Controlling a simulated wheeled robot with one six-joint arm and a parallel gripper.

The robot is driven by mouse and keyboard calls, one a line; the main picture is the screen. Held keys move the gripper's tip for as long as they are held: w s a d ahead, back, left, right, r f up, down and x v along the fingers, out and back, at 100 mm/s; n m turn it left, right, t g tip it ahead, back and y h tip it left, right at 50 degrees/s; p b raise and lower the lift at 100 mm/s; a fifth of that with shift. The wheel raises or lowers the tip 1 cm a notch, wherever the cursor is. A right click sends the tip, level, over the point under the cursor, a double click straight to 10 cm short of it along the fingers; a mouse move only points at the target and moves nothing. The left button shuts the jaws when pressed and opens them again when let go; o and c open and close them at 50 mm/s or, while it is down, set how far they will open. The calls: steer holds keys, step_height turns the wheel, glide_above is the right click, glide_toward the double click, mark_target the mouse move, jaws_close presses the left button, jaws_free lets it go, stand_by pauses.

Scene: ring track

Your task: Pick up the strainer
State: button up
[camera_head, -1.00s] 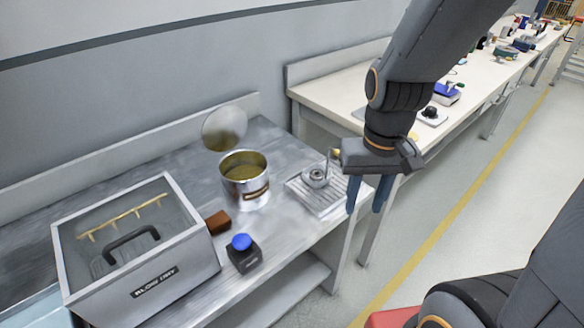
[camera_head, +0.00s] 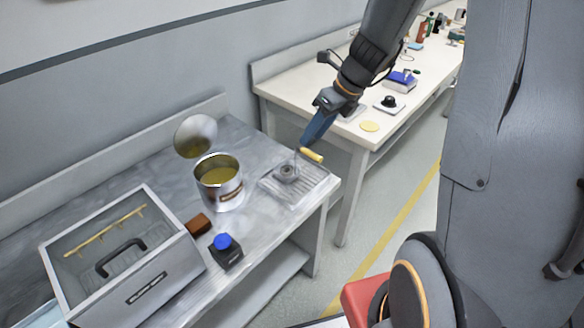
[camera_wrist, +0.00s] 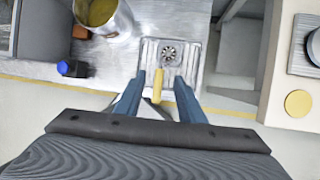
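The strainer (camera_head: 287,172) is a small round metal piece on a ribbed metal tray (camera_head: 308,189) at the right end of the metal bench. Its yellow handle (camera_head: 312,156) points up and toward my gripper. In the wrist view the strainer's round head (camera_wrist: 168,54) lies on the tray, and the yellow handle (camera_wrist: 157,86) reaches back between my fingers. My gripper (camera_head: 306,143) is above the tray. In the wrist view my gripper (camera_wrist: 160,82) has its blue fingers apart on both sides of the handle, with gaps; it holds nothing.
A metal pot (camera_head: 219,186) with yellowish contents and its raised round lid (camera_head: 195,136) stand left of the tray. A blue-topped black box (camera_head: 226,252), a brown block (camera_head: 197,225) and a large grey box (camera_head: 125,262) stand further left. A white table (camera_head: 345,131) is behind.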

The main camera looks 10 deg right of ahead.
mark_target(303, 148)
steer(key=x, duration=0.7)
steer(key=shift+f, duration=0.2)
jaws_close()
